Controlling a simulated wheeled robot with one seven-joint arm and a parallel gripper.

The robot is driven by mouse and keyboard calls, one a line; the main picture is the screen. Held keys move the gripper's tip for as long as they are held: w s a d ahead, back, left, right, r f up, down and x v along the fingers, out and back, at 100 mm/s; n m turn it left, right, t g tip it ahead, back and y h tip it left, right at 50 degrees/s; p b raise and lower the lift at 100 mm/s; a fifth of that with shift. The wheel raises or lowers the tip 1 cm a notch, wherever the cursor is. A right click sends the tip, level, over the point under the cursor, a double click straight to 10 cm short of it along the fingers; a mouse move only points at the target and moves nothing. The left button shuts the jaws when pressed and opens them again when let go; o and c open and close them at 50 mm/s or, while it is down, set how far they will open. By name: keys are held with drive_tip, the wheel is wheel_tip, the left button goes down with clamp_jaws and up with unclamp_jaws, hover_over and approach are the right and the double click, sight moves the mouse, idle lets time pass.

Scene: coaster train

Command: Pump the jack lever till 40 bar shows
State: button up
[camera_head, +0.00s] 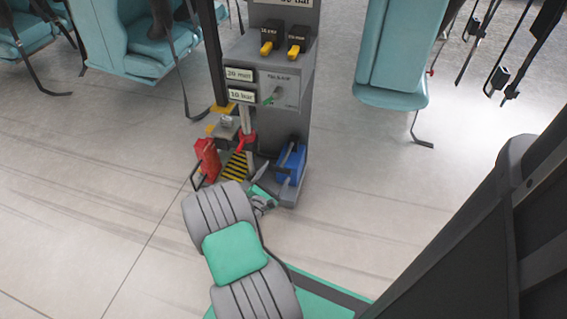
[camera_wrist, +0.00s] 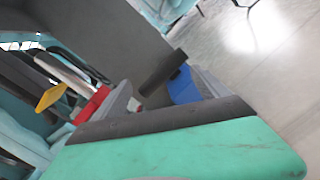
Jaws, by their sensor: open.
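A blue unit (camera_head: 291,164), apparently the jack pump, stands at the right foot of a grey column; it also shows in the wrist view (camera_wrist: 184,86). A dark rod (camera_wrist: 163,71), which looks like the jack lever's grip, slants up beside the blue unit in the wrist view. My gripper (camera_head: 262,190) is low, just in front of the column's foot. In the wrist view my gripper (camera_wrist: 160,92) is open, with the rod's lower end in line with the gap. I cannot tell whether they touch. A lower plate (camera_head: 249,96) on the column appears to read 10 bar.
The grey column (camera_head: 300,100) carries two yellow-handled levers (camera_head: 266,48) and a green-tipped switch (camera_head: 273,97). A red part (camera_head: 207,160) and a yellow-black striped plate (camera_head: 235,166) lie left of the blue unit. Teal seats (camera_head: 392,55) hang behind.

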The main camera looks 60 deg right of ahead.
sight(284, 160)
drive_tip(key=d+b, duration=0.3)
drive_tip(key=d, duration=0.5)
drive_tip(key=shift+w+d, duration=0.1)
drive_tip(key=shift+d, duration=0.05)
drive_tip(key=shift+c, duration=0.2)
